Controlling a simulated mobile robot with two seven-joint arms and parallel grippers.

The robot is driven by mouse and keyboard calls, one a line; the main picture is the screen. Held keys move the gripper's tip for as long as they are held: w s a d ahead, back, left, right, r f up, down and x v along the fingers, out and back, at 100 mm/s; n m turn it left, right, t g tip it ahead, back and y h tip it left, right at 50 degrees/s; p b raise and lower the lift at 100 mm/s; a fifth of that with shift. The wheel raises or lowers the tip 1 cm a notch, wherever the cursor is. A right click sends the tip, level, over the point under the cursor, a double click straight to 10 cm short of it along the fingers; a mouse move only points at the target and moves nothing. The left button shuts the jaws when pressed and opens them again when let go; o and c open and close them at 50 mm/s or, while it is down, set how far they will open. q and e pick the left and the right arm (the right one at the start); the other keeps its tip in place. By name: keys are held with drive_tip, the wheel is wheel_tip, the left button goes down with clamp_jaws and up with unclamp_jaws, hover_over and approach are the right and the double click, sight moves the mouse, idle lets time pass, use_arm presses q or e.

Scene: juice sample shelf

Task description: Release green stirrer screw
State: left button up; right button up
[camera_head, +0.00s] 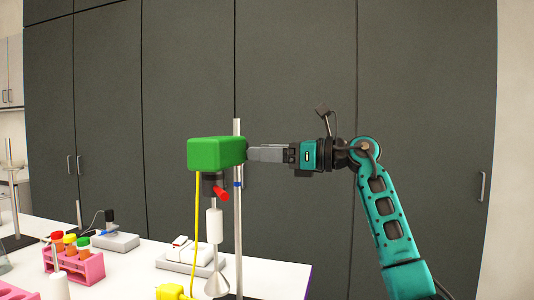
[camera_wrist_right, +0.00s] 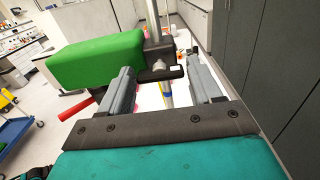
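The green stirrer (camera_head: 217,153) is mounted high on an upright metal rod (camera_head: 237,200), with a red handle (camera_head: 221,194) below it. In the right wrist view, the green stirrer (camera_wrist_right: 95,60) is at the left. A silver screw (camera_wrist_right: 159,67) sits by a black clamp (camera_wrist_right: 172,75) at the rod. My right gripper (camera_head: 252,153) reaches in from the right, level with the stirrer. In the right wrist view, its two fingers (camera_wrist_right: 160,64) are spread apart, with the screw and clamp showing between them. Contact cannot be told. My left gripper is not in view.
Below is a white table (camera_head: 125,268) with a pink rack (camera_head: 75,266) of capped tubes and a white device (camera_head: 190,255). A yellow cable (camera_head: 196,230) hangs from the stirrer. Dark cabinets (camera_head: 300,80) stand behind.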

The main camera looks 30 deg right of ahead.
drive_tip(key=c, duration=0.7)
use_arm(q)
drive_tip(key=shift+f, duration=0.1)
use_arm(e)
drive_tip(key=shift+n, duration=0.4)
use_arm(q)
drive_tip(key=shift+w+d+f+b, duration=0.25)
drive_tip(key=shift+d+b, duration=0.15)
drive_tip(key=shift+b, duration=0.5)
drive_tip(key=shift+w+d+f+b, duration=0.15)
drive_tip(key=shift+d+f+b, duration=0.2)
drive_tip(key=shift+b, duration=0.55)
use_arm(e)
drive_tip(key=shift+r+n, duration=0.1)
drive_tip(key=shift+n, duration=8.5)
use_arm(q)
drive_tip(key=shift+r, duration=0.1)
use_arm(e)
drive_tip(key=shift+d, duration=0.1)
drive_tip(key=o, duration=1.1)
drive_tip(key=shift+c, duration=0.2)
